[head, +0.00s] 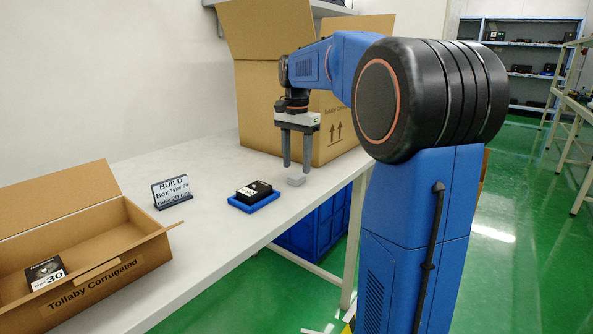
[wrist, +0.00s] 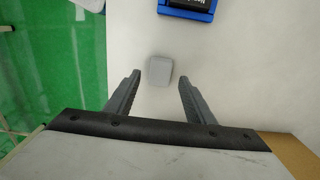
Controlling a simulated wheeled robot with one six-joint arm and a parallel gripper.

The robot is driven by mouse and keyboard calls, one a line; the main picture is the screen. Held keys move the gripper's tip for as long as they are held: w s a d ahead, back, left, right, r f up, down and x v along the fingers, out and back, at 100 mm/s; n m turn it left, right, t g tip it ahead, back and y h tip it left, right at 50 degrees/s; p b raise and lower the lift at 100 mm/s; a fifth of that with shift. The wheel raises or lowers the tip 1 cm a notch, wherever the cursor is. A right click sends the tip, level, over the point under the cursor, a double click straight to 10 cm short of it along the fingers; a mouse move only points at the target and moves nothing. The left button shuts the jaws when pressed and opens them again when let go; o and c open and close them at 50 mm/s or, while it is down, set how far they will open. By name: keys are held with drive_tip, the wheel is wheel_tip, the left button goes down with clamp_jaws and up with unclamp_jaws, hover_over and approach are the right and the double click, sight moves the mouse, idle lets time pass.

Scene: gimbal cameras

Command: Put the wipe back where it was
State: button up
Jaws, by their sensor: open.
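A small light-grey block, which looks like the wipe (head: 296,180), lies on the white table. In the wrist view the wipe (wrist: 160,71) lies just beyond and between the fingertips. My gripper (head: 297,168) points down over the table, open and empty, with its fingertips close to the wipe. The gripper also shows in the wrist view (wrist: 159,80), its two fingers spread apart. I cannot tell whether a fingertip touches the wipe.
A black box (head: 254,190) sits on a blue tray (head: 239,207) left of the wipe. A sign (head: 171,191) stands farther left. An open carton (head: 110,280) holds a black box (head: 46,272). A tall carton (head: 262,110) stands close behind my gripper. The table's front edge is near.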

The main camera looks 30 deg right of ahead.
sight(297, 175)
wheel_tip(297, 175, up, 9)
drive_tip(key=shift+f, duration=0.15)
drive_tip(key=s+a+f+n+t, duration=0.1)
drive_tip(key=s+a+f+n, duration=0.3)
drive_tip(key=s+f, duration=0.4)
drive_tip(key=s+a+f+n+t, duration=0.2)
drive_tip(key=s+a+f+n, duration=0.3)
drive_tip(key=s+f, duration=0.3)
drive_tip(key=s+a+f+n+t, duration=0.1)
drive_tip(key=s+a+f+n, duration=0.4)
drive_tip(key=s, duration=0.9)
wheel_tip(297, 175, down, 3)
drive_tip(key=shift+a+f+t, duration=0.1)
drive_tip(key=shift+a+t, duration=0.3)
drive_tip(key=shift+a, duration=0.5)
drive_tip(key=shift+s, duration=0.1)
